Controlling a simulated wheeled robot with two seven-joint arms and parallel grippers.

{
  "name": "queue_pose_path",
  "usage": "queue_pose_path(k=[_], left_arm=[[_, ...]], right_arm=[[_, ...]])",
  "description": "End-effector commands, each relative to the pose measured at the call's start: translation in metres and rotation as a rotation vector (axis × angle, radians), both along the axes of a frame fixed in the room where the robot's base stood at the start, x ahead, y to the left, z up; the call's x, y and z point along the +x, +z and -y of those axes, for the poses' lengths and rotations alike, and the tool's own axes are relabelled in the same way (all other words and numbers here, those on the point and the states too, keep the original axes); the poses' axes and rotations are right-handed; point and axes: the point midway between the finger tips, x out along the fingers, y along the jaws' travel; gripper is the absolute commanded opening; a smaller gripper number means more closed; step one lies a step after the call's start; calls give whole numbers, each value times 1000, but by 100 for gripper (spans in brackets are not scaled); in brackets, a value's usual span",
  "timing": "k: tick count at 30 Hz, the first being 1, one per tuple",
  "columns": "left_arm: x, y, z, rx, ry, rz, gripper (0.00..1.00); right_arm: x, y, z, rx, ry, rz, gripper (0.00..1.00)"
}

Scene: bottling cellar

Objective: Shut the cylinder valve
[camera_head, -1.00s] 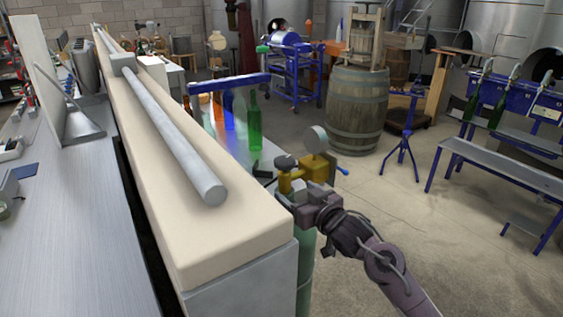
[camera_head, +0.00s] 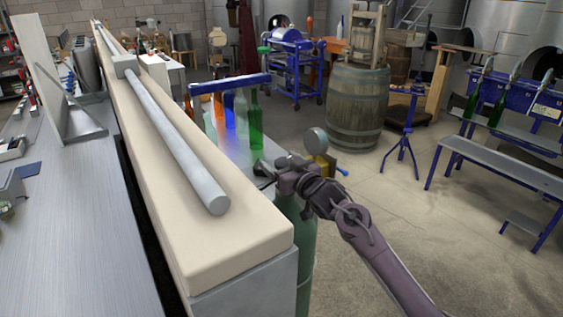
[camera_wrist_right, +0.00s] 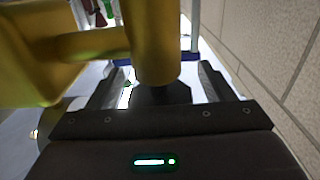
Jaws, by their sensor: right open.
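The green gas cylinder (camera_head: 308,245) stands upright just beyond the end of the cream-topped bench. A round gauge (camera_head: 316,141) and a brass fitting (camera_head: 326,163) with a blue lever sit above it. My right gripper (camera_head: 266,174) is at the cylinder's top and covers most of the valve, including its handwheel. In the right wrist view, the blurred brass valve body (camera_wrist_right: 155,45) reaches down between the spread fingers of my right gripper (camera_wrist_right: 160,85). The gripper is open; I cannot tell whether it touches the valve. My left gripper is out of view.
The cream-topped bench (camera_head: 200,215), with a long grey bar (camera_head: 175,135) on it, lies close left of my right gripper. Several bottles, including a green one (camera_head: 256,125), stand behind. A barrel (camera_head: 356,105) and blue stand (camera_head: 402,135) are farther back.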

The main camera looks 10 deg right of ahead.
Motion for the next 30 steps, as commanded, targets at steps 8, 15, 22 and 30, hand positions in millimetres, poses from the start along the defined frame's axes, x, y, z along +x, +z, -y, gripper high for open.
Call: queue_pose_path(k=[8,15,22,30], left_arm=[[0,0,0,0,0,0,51],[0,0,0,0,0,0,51],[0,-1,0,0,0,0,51],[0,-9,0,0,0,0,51]], right_arm=[[0,0,0,0,0,0,62],[0,0,0,-1,0,0,31],[0,0,-1,2,-70,3,31],[2,0,3,5,-295,3,31]])
